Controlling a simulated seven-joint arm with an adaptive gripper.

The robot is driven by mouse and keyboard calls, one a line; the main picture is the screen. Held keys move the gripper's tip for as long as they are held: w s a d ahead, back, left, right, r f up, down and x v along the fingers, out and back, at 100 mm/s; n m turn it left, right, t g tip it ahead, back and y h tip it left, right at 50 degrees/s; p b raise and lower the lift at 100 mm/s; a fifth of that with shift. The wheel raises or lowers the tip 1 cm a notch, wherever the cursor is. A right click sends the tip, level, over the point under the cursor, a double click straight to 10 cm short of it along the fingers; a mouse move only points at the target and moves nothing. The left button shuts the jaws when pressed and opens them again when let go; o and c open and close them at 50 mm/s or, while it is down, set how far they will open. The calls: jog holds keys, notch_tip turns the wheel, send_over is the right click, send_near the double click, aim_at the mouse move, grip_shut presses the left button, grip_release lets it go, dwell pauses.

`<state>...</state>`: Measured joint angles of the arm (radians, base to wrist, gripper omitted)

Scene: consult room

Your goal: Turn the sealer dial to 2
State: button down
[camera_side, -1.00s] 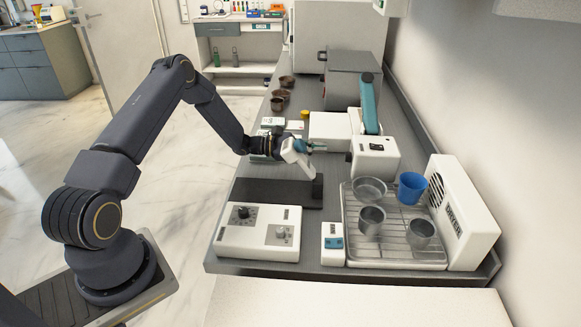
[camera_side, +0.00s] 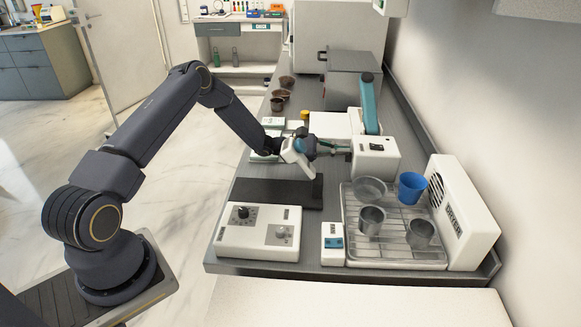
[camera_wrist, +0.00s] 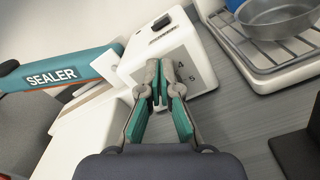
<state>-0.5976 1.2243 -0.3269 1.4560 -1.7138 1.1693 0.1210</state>
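The sealer has a white body (camera_side: 375,155) and a teal lever arm, labelled SEALER in the wrist view (camera_wrist: 62,72). It stands near the middle of the bench. Its white control face (camera_wrist: 198,67) shows the printed numbers 4 and 5. My gripper (camera_wrist: 165,82) reaches up to this face, its two fingertips close together and narrowly spaced. They cover the place beside the numbers, so the dial and its setting are hidden. In the side view my gripper (camera_side: 346,148) points right, at or very near the sealer's left side. Contact cannot be made out.
A dryer (camera_side: 462,215) with metal cups and a blue cup (camera_side: 411,187) on its rack stands at the front right. A white box with a knob (camera_side: 258,232) and a dark plate (camera_side: 270,192) lie in front. Brown cups (camera_side: 281,92) stand behind.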

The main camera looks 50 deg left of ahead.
jog(key=shift+s+a+f, duration=0.15)
jog(key=shift+f, duration=0.15)
jog(key=shift+s+d+f, duration=0.1)
jog(key=shift+s+d, duration=0.1)
jog(key=shift+s+d+f, duration=0.15)
jog(key=shift+s+d, duration=0.05)
jog(key=shift+d, duration=0.05)
jog(key=shift+s, duration=0.1)
jog(key=shift+d, duration=0.1)
jog(key=shift+s+d+r, duration=0.1)
jog(key=shift+d+r, duration=0.05)
jog(key=shift+r, duration=0.15)
jog(key=shift+v, duration=2.95)
jog(key=shift+r, duration=0.15)
